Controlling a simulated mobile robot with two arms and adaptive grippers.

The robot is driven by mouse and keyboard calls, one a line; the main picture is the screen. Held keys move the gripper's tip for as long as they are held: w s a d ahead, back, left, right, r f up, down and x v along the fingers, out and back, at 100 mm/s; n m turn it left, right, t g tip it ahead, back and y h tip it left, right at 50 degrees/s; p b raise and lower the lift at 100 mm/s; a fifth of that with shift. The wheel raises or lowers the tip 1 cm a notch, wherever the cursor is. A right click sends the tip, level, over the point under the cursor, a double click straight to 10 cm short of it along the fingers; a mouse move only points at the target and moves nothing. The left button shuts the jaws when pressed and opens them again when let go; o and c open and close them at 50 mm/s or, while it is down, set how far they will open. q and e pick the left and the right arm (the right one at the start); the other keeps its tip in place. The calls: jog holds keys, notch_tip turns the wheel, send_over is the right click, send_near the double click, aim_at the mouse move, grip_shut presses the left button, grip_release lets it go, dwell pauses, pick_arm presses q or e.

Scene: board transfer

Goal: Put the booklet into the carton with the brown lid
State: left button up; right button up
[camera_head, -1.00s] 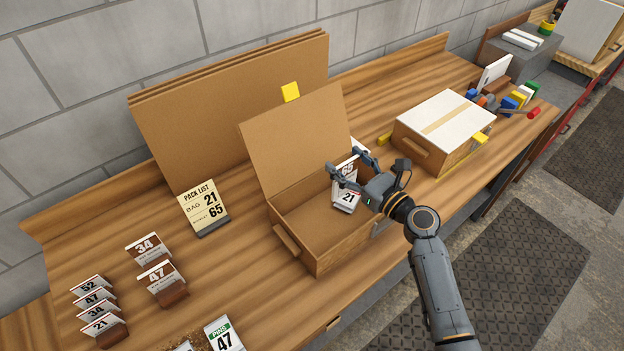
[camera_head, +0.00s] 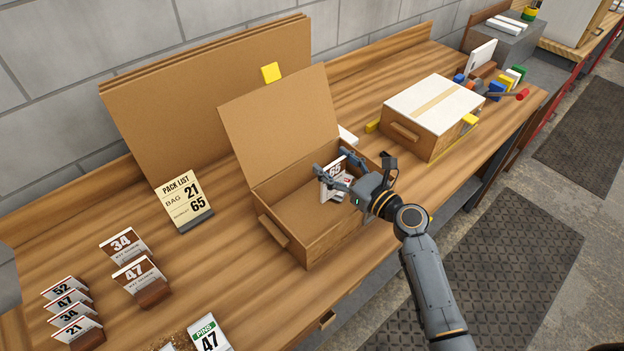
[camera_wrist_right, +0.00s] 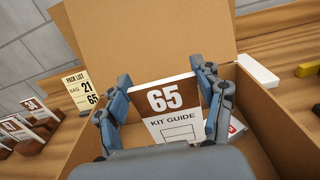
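The carton with the brown lid (camera_head: 323,238) stands open on the bench, its lid (camera_head: 278,122) raised at the back. My right gripper (camera_wrist_right: 163,88) is shut on the booklet, a white card with a brown band reading 65 and KIT GUIDE (camera_wrist_right: 168,112). The fingers grip its two side edges. The booklet (camera_head: 331,176) is upright, low inside the carton's right part. Whether it touches the bottom cannot be told. A white and red item (camera_wrist_right: 236,126) shows behind the right finger inside the carton. My left gripper is not in view.
A closed carton with a white lid (camera_head: 436,100) stands to the right. A pack list card (camera_head: 184,203) stands to the left, with several numbered booklets in holders (camera_head: 138,275). Flat cardboard sheets (camera_head: 200,95) lean on the wall. A white block (camera_head: 347,136) lies behind the carton.

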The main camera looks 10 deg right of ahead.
jog(key=o, duration=0.5)
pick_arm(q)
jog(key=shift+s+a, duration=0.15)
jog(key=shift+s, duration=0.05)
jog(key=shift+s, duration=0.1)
pick_arm(e)
jog(key=v, duration=1.2)
